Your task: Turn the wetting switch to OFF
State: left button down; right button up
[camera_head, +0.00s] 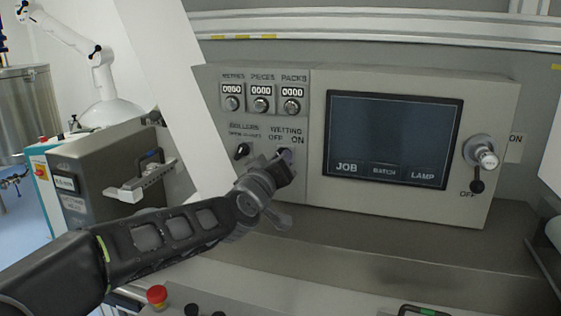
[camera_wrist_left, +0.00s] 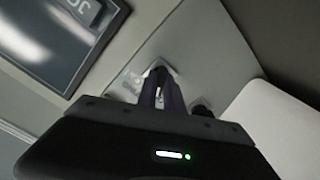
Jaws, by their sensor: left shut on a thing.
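The wetting switch (camera_head: 286,155) sits on the grey control panel under the label WETTING, with OFF at the left and ON at the right. My left gripper (camera_head: 284,162) is at this switch and shut on it. The fingers hide most of the knob, so I cannot tell which way it points. In the left wrist view, the two dark fingers (camera_wrist_left: 160,92) reach to the switch's plate (camera_wrist_left: 158,68) on the panel. My right gripper is not in view.
The rollers switch (camera_head: 242,150) is close to the left of my gripper. Counters (camera_head: 261,90) are above, and a dark screen (camera_head: 390,138) is to the right. A rotary handle (camera_head: 480,155) is at the far right. A red button (camera_head: 157,296) is below.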

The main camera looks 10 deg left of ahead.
pick_arm(q)
jog(key=c, duration=1.5)
grip_release()
jog(key=shift+s+a, duration=0.15)
jog(key=shift+s, duration=1.8)
jog(key=shift+s+a, duration=0.1)
jog(key=shift+s, duration=1.85)
